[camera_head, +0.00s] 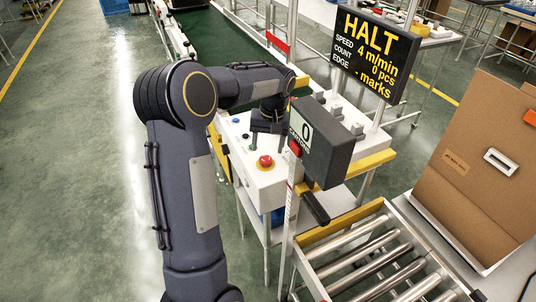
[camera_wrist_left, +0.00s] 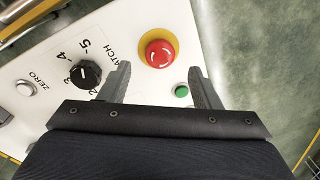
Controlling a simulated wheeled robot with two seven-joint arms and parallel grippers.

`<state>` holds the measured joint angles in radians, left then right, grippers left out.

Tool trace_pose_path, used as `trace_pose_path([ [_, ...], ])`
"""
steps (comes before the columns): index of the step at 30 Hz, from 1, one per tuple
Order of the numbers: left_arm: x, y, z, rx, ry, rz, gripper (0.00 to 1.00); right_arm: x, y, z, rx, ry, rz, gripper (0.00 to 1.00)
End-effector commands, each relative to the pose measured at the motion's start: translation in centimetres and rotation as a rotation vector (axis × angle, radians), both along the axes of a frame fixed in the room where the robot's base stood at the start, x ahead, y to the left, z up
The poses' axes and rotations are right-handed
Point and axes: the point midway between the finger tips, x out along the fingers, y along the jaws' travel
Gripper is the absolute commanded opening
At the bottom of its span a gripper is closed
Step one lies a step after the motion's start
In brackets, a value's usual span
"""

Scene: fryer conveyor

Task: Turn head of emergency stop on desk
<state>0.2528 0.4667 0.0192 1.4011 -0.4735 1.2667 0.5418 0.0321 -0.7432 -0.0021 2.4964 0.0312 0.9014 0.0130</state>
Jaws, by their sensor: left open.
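The emergency stop (camera_head: 265,162) is a red round head on a yellow ring, on the white desk panel (camera_head: 262,182). In the left wrist view the red head (camera_wrist_left: 159,54) shows whole, just ahead of the fingertips and between their lines. My left gripper (camera_head: 267,140) is over the panel, behind the button in the head view. In the left wrist view the gripper (camera_wrist_left: 158,67) is open and empty, one finger to each side. I see no contact with the red head. My right gripper is not in view.
A black knob (camera_wrist_left: 86,74) and a green button (camera_wrist_left: 181,91) are close to the fingers. In the head view a grey display box (camera_head: 325,145) stands right of the panel. A HALT screen (camera_head: 375,55), roller conveyor (camera_head: 370,265) and cardboard box (camera_head: 475,170) are further right.

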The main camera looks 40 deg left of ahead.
Motion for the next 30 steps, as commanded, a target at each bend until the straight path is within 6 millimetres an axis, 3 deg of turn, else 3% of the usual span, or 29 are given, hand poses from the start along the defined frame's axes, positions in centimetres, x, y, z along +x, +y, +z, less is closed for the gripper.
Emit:
trace_pose_path([
  [3, -0.2, 0.1, -2.1, -0.002, 0.003, -0.001, 0.57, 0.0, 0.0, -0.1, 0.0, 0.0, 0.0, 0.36],
  [9, -0.3, 0.3, -4.0, -0.001, 0.002, -0.003, 0.57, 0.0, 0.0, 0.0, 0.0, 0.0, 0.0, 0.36],
  [19, -0.3, 0.3, -4.3, -0.001, 0.0, -0.002, 0.56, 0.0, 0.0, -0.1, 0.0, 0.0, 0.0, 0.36],
  [27, -0.3, 0.3, -4.3, -0.002, -0.001, -0.002, 0.21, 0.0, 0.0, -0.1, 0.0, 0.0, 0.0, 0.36],
  [30, -0.3, 0.3, -4.3, -0.001, 0.0, -0.002, 0.13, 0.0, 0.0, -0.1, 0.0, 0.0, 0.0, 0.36],
])
